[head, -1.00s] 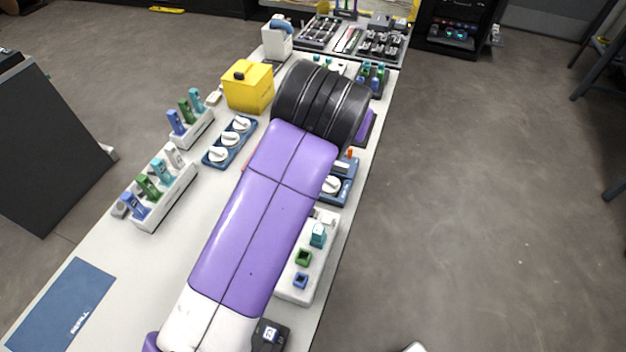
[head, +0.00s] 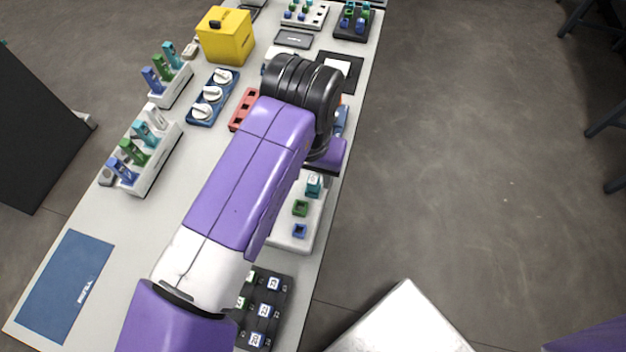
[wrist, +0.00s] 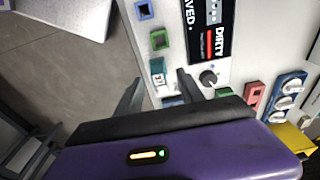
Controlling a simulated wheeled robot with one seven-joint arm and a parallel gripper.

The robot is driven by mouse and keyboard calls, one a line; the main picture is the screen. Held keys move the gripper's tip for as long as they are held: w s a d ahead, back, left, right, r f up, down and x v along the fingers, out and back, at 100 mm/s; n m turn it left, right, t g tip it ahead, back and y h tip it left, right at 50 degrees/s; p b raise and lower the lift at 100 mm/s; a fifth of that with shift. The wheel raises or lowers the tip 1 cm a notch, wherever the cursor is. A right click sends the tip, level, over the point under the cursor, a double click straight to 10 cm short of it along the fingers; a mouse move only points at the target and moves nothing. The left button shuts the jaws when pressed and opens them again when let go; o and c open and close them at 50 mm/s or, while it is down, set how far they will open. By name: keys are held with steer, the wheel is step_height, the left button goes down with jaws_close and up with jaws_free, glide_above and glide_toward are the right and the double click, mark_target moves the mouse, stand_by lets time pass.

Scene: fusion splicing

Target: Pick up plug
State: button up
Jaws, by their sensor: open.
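A teal plug (head: 313,187) with a white label stands at the far end of a white block (head: 283,241) on the bench, under the right side of my arm. The same plug shows in the wrist view (wrist: 157,66), just beyond and between the fingers. A green square socket (head: 300,208) and a blue square socket (head: 299,230) sit in line with it on the block. My gripper (wrist: 157,84) is open, with a finger on either side of the plug's line. I cannot tell whether they touch it. The fingers are hidden in the head view.
A black tray of numbered pieces (head: 267,306) lies nearer on the bench. White racks with coloured plugs (head: 148,160), a blue panel with white knobs (head: 211,98) and a yellow box (head: 226,36) stand to the left. A dark-screened panel (wrist: 208,30) lies beside the sockets.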

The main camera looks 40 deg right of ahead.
mark_target(313, 180)
steer(key=shift+d+f, duration=0.15)
steer(key=shift+f, duration=0.65)
steer(key=shift+d+f, duration=0.15)
steer(key=shift+f, duration=0.6)
jaws_close()
steer(key=shift+r, duration=0.1)
step_height(313, 180, up, 20)
steer(key=shift+p, duration=0.4)
